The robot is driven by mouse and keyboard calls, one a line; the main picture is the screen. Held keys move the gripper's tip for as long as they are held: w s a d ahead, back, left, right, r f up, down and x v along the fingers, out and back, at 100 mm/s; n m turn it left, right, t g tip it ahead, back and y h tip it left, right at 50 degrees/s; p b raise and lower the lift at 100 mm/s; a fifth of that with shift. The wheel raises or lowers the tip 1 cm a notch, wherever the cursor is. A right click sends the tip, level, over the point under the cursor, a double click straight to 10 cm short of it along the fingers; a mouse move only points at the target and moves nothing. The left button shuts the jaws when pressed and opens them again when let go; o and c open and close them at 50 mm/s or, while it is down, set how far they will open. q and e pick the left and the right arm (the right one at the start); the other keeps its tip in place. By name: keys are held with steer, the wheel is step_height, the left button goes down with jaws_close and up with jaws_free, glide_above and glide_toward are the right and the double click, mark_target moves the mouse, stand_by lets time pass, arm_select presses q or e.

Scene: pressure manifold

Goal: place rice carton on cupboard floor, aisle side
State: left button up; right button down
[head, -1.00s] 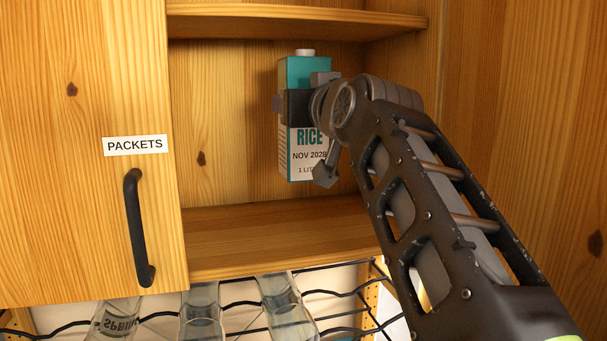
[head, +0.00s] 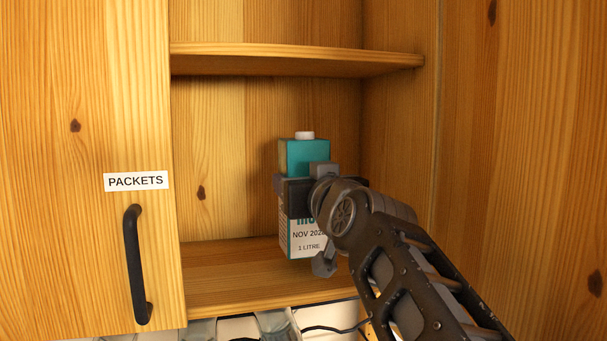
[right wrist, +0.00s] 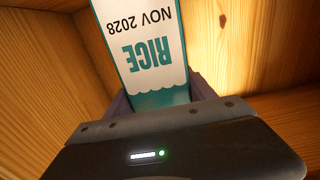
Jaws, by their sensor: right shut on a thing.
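The rice carton (head: 307,158) is teal and white with a white cap, and it is upright inside the cupboard. My right gripper (head: 298,193) is shut around its middle and hides part of the label. The carton's bottom edge shows in front of the cupboard floor (head: 225,280); whether it touches the floor I cannot tell. In the right wrist view the carton (right wrist: 145,45) appears upside down between the fingers (right wrist: 160,100). My left gripper is not in view.
A shelf (head: 290,58) runs above the carton. A door (head: 80,240) labelled PACKETS with a black handle (head: 133,265) is at left. A wooden panel (head: 520,150) stands at right. The floor left of the carton is bare.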

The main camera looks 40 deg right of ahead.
steer(key=shift+f, duration=1.3)
steer(key=shift+s, duration=0.1)
steer(key=shift+f, duration=0.2)
steer(key=shift+c, duration=1.6)
jaws_free()
steer(key=shift+f, duration=0.1)
steer(key=shift+a, duration=0.1)
steer(key=b+v, duration=0.4)
steer(key=v, duration=0.8)
